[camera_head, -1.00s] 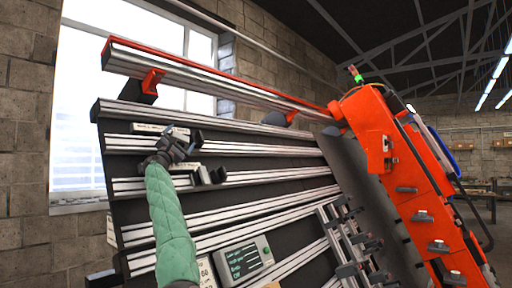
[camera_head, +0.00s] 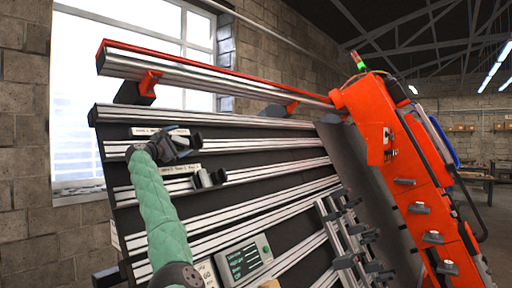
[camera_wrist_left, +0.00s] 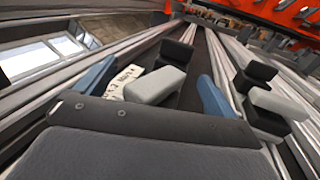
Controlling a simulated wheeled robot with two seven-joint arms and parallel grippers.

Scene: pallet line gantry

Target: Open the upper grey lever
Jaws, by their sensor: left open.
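The upper grey lever (camera_wrist_left: 155,84) has a light grey handle on a dark block. In the left wrist view it lies between the two blue fingertips of my left gripper (camera_wrist_left: 158,92), with a gap on each side. In the head view my left gripper (camera_head: 184,143) is open at the upper rail and hides most of that lever; a dark part of its block (camera_head: 196,137) shows at the right. The lower grey lever (camera_head: 208,178) sits on the rail below, and in the left wrist view it is at the right, outside the fingers (camera_wrist_left: 272,100). My right gripper is not in view.
White labels (camera_head: 145,131) sit beside the levers on the dark sloped panel with metal rails (camera_head: 270,150). A red-edged beam (camera_head: 200,72) runs above. A green-lit display box (camera_head: 243,258) is lower down. An orange machine frame (camera_head: 405,170) stands at the right.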

